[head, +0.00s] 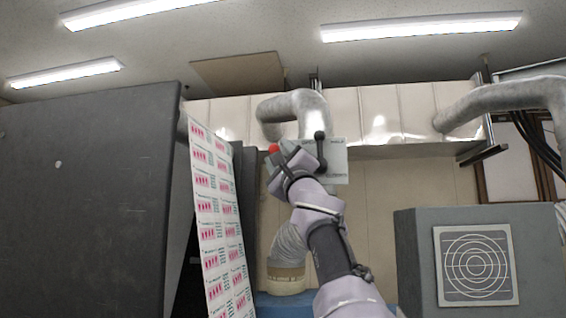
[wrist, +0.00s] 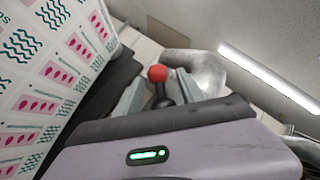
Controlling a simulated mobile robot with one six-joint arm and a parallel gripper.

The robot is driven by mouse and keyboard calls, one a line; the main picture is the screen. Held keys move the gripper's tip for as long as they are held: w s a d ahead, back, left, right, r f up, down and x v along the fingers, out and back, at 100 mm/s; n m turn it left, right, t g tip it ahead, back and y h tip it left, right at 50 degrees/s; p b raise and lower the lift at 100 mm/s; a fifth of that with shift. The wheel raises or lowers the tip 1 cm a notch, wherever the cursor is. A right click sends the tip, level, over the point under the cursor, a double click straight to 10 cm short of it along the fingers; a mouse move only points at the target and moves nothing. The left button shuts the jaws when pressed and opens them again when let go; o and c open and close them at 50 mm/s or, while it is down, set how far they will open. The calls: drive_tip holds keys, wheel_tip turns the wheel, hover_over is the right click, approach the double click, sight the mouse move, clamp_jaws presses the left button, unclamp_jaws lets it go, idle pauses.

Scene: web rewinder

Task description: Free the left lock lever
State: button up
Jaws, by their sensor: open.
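The left lock lever has a red ball knob (head: 273,149), just at the end of my gripper (head: 283,154) in the head view. In the wrist view the red knob (wrist: 158,73) tops a short black stem (wrist: 163,97). The stem stands between the two grey fingers of my gripper (wrist: 160,92), which are open with gaps beside it. I cannot tell whether either finger touches it. The lever's base is hidden behind my gripper.
A black-knobbed lever (head: 320,137) stands close to the right, before a pale panel (head: 338,165). A printed web (head: 215,215) runs down on the left beside a large dark housing (head: 85,200). A silver duct (head: 300,103) bends behind. A grey box (head: 415,260) stands at right.

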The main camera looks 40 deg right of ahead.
drive_tip(key=b+v, duration=1.2)
drive_tip(key=v, duration=0.5)
drive_tip(key=shift+b, duration=0.3)
drive_tip(key=shift+s+r, duration=0.1)
